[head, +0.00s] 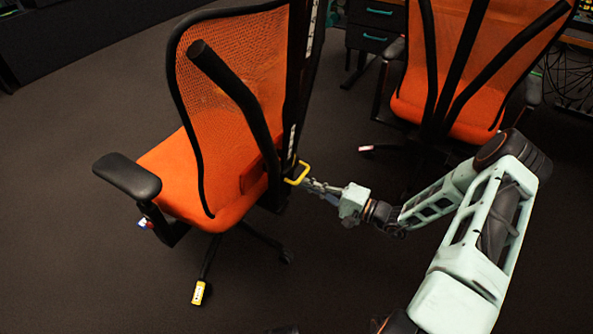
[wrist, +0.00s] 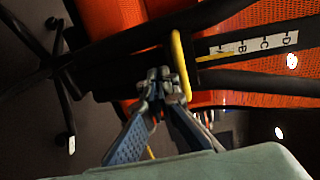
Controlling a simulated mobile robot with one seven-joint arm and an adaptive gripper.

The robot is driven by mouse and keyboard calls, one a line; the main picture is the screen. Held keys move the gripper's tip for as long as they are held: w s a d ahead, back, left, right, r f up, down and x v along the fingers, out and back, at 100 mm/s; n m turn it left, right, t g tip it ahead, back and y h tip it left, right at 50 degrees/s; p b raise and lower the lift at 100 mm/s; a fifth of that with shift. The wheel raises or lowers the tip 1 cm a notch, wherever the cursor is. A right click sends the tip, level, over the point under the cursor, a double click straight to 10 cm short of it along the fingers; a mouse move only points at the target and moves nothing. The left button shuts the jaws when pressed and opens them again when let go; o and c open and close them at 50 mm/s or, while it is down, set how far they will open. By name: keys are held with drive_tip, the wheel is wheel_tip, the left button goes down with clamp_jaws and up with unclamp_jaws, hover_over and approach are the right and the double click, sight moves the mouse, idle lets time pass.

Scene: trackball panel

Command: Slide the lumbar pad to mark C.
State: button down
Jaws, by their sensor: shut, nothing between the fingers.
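The lumbar pad, a red-orange block (head: 253,176), sits low on the back of the orange mesh chair. Its yellow loop handle (head: 297,173) sticks out behind the black spine; the handle also shows in the wrist view (wrist: 181,66). A white lettered strip (wrist: 254,46) runs along the spine, with B, C and D readable. Mark C (wrist: 265,43) lies between B and D. The handle is beyond the strip's end opposite D. My gripper (head: 309,183) is shut and empty, its tips (wrist: 157,82) close beside the handle; contact is unclear.
The chair's armrest (head: 128,176) and slanted black back bar (head: 233,90) surround the backrest. A second orange chair (head: 463,113) stands at the right, near my arm. A dark drawer unit (head: 374,27) is behind. Grey floor at left is clear.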

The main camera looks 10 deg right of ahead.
sight(293, 166)
drive_tip(key=shift+w+a+r+p, duration=0.1)
drive_tip(key=shift+r+p, duration=1.45)
drive_tip(key=shift+r, duration=0.9)
wheel_tip(293, 166, down, 4)
drive_tip(key=b, duration=0.2)
drive_tip(key=shift+r+b, duration=0.25)
drive_tip(key=shift+b, duration=0.05)
drive_tip(key=shift+d, duration=0.2)
drive_tip(key=v, duration=0.9)
drive_tip(key=shift+a, duration=0.1)
